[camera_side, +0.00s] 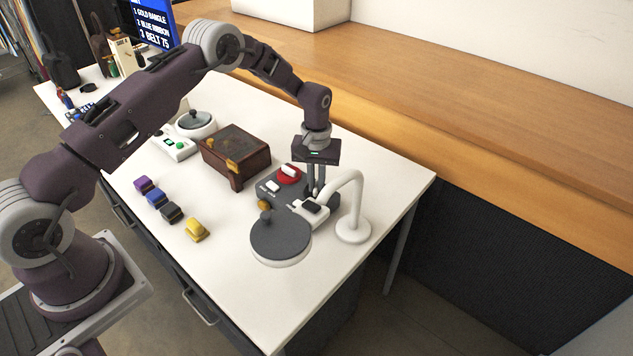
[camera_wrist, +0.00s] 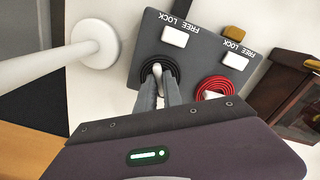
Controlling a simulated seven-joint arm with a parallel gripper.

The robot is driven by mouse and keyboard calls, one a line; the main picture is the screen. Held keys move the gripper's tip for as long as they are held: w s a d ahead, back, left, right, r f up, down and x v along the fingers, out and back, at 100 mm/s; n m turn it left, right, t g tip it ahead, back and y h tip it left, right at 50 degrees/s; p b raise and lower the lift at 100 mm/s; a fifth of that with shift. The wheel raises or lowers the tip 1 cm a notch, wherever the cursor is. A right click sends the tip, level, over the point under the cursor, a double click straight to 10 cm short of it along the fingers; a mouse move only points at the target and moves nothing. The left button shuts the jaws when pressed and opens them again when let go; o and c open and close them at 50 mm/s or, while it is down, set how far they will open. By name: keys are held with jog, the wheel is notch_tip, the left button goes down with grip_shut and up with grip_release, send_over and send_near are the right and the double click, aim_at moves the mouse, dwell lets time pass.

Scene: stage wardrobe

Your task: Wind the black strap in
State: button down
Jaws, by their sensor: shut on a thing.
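A dark grey reel box (camera_side: 268,194) stands on the white table, and its top (camera_wrist: 150,48) shows in the wrist view. It bears a coil of black strap (camera_wrist: 148,66) and a coil of red strap (camera_wrist: 212,84). Each coil has a white switch beside it, marked FREE and LOCK: one by the black coil (camera_wrist: 175,36), one by the red coil (camera_wrist: 235,61). The switch settings are not clear. My gripper (camera_side: 315,191) points down over the black coil, its fingers (camera_wrist: 159,84) shut on the white crank knob (camera_wrist: 157,70). The fingers hide part of the black coil.
A white curved stand (camera_side: 354,229) rises close to the right of my gripper. A round dark-topped pan (camera_side: 280,236) is in front. A brown wooden box (camera_side: 235,160) stands to the left. Several coloured blocks lie further left, including a yellow one (camera_side: 196,230).

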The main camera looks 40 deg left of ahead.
jog(key=m, duration=0.5)
jog(key=shift+m, duration=0.3)
jog(key=m, duration=1.2)
jog(key=shift+m, duration=0.3)
jog(key=m, duration=0.5)
jog(key=shift+m, duration=0.4)
jog(key=c, duration=1.5)
grip_release()
